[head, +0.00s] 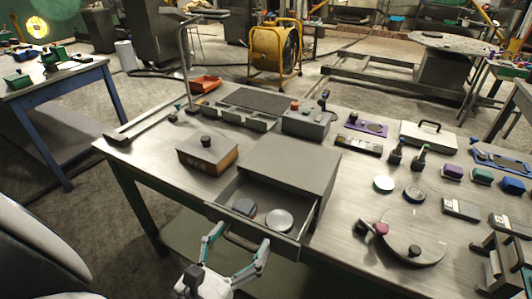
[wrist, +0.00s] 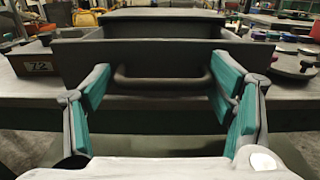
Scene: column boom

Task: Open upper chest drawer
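The grey chest (head: 290,165) stands on the metal workbench near its front edge. Its upper drawer (head: 258,210) is pulled out toward me, and two round or blocky items, a dark one (head: 244,207) and a light disc (head: 279,219), lie inside.
A brown box with a knob (head: 208,153) stands left of the chest. Discs (head: 383,183), a round plate (head: 412,245) and several small tools cover the bench to the right. Bare bench (head: 150,160) shows at the far left.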

